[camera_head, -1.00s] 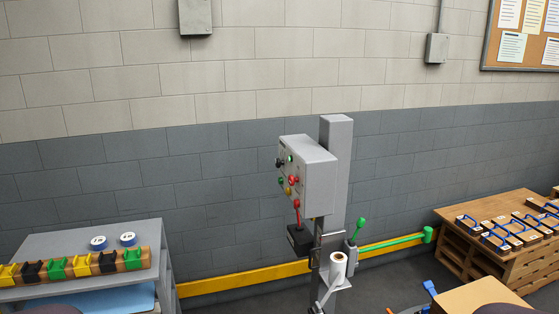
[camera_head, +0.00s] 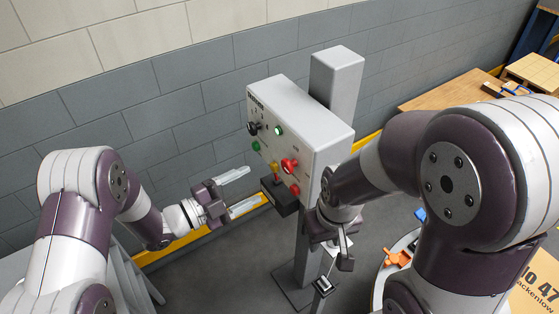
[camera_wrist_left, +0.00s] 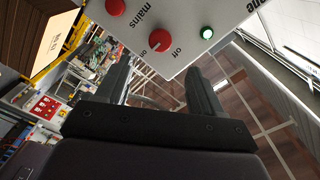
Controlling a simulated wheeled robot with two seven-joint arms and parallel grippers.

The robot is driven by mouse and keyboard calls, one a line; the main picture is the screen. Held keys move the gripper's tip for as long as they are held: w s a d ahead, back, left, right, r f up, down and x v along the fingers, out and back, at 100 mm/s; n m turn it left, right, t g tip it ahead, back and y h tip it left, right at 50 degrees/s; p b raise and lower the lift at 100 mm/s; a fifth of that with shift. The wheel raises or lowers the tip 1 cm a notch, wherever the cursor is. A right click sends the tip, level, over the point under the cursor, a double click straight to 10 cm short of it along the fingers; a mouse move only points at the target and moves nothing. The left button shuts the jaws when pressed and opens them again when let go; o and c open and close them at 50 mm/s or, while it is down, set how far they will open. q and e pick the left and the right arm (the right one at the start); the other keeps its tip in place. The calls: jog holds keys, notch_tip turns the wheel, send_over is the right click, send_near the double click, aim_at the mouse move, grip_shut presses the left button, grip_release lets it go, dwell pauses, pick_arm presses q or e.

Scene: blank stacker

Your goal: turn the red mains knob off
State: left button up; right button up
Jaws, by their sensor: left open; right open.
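The red mains knob (camera_head: 289,165) is on the front of a grey control box (camera_head: 320,135) on a post. In the left wrist view the red knob (camera_wrist_left: 160,40) sits near printed "mains" and "off" labels; its exact setting is hard to tell. My left gripper (camera_head: 245,187) is open and empty, to the left of the box and apart from the knob. In the left wrist view its fingers (camera_wrist_left: 158,85) are apart, with the knob beyond them. My right gripper (camera_head: 334,274) is open below and right of the box, partly hidden by its arm.
The panel also has a lit green lamp (camera_head: 279,131), a black knob (camera_head: 254,128), a green button (camera_head: 256,146) and a red button (camera_head: 295,190). A black box (camera_head: 282,197) hangs below. A yellow rail (camera_head: 155,256) runs along the wall.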

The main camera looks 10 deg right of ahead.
aim_at(285, 168)
pick_arm(q)
jog(key=p+x, duration=0.3)
jog(key=x, duration=0.6)
jog(key=shift+w, duration=0.2)
jog(key=shift+d, duration=0.35)
jog(key=shift+s+d, duration=0.15)
jog(key=shift+d, duration=0.05)
jog(key=c, duration=1.1)
